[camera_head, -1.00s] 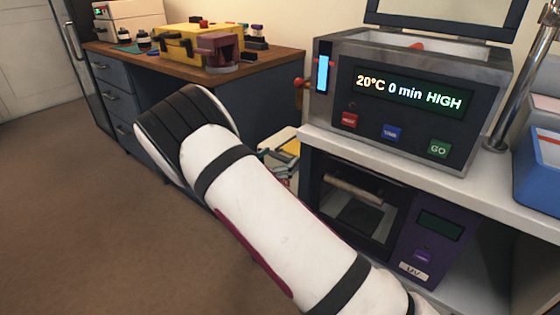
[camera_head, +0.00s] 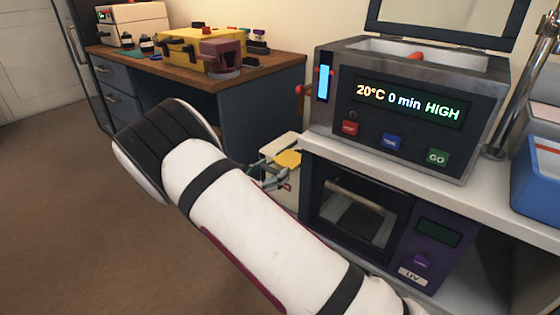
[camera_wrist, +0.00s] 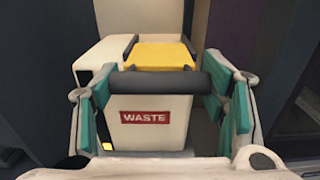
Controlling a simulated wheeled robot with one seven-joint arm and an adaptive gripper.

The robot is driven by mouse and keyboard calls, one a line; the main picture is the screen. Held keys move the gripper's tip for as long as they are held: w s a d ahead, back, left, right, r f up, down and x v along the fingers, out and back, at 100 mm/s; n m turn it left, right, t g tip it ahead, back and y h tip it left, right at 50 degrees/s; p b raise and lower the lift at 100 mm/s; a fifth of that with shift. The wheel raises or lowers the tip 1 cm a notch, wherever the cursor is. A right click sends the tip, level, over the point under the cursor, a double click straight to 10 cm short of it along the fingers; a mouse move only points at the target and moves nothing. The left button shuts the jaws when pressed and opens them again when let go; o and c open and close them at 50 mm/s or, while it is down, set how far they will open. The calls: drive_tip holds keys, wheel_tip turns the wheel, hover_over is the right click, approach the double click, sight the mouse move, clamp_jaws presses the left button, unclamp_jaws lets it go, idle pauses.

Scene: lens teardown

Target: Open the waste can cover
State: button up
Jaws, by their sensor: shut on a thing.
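The waste can (camera_wrist: 148,128) is pale with a red WASTE label and stands straight ahead in the wrist view. A yellow part (camera_wrist: 160,57) lies behind a dark horizontal bar (camera_wrist: 160,84) at its top front. My gripper (camera_wrist: 165,100) has its teal-padded fingers at the two ends of this bar and is shut on it. In the head view my gripper (camera_head: 272,176) is small beyond my forearm, beside the yellow part (camera_head: 288,159) and the can's pale top (camera_head: 273,146). My forearm hides much of the can. The cover's tilt is hard to tell.
A counter (camera_head: 400,165) carries a heating box (camera_head: 405,110) with its lid up. A purple UV unit (camera_head: 430,235) stands below, close to the can's right. A wooden-topped desk (camera_head: 215,82) stands behind on the left. The brown floor (camera_head: 70,220) is open at left.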

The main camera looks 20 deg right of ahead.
drive_tip(key=shift+v, duration=1.4)
drive_tip(key=o, duration=1.7)
drive_tip(key=v, duration=1.2)
